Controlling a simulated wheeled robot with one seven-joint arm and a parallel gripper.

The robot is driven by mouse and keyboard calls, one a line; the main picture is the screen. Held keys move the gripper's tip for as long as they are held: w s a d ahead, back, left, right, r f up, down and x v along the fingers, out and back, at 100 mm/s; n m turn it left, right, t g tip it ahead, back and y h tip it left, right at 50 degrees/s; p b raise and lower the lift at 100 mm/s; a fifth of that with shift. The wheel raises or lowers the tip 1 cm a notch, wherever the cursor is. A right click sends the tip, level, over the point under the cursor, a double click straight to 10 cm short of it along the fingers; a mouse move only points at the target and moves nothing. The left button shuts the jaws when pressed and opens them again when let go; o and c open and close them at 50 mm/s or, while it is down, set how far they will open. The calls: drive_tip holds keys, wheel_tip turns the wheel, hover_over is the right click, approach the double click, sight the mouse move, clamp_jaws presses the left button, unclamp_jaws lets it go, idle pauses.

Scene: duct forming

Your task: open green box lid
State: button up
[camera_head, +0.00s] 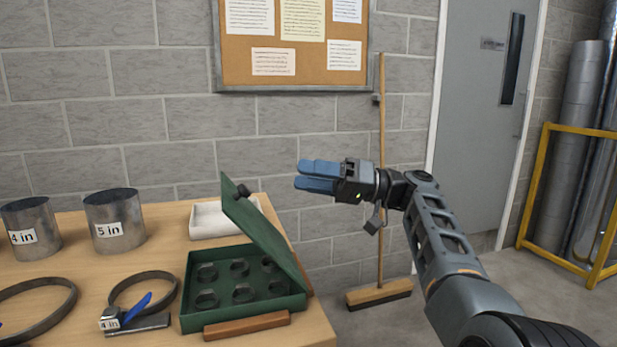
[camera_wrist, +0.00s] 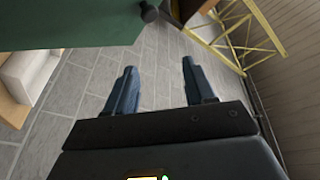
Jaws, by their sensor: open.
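The green box (camera_head: 195,315) stands on the right end of the wooden table. Its lid (camera_head: 262,235) is raised and tilted, with a dark round knob (camera_head: 243,190) near its upper edge. Several dark round pieces sit inside. My gripper (camera_head: 316,176) is open and empty, up and to the right of the lid, apart from it, with its blue fingers pointing left. In the wrist view, the green lid (camera_wrist: 70,22) and its knob (camera_wrist: 149,12) show at the top, beyond the open fingers (camera_wrist: 158,80).
A white tray (camera_head: 208,221) stands behind the box. Metal cylinders (camera_head: 114,222) and ring clamps (camera_head: 143,283) lie on the table (camera_head: 80,255) to the left. A broom (camera_head: 380,230) leans on the wall behind my arm. The air around my gripper is clear.

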drive_tip(key=d+f, duration=0.1)
drive_tip(key=d, duration=0.6)
drive_tip(key=shift+w+f+b, duration=0.15)
drive_tip(key=shift+b, duration=0.3)
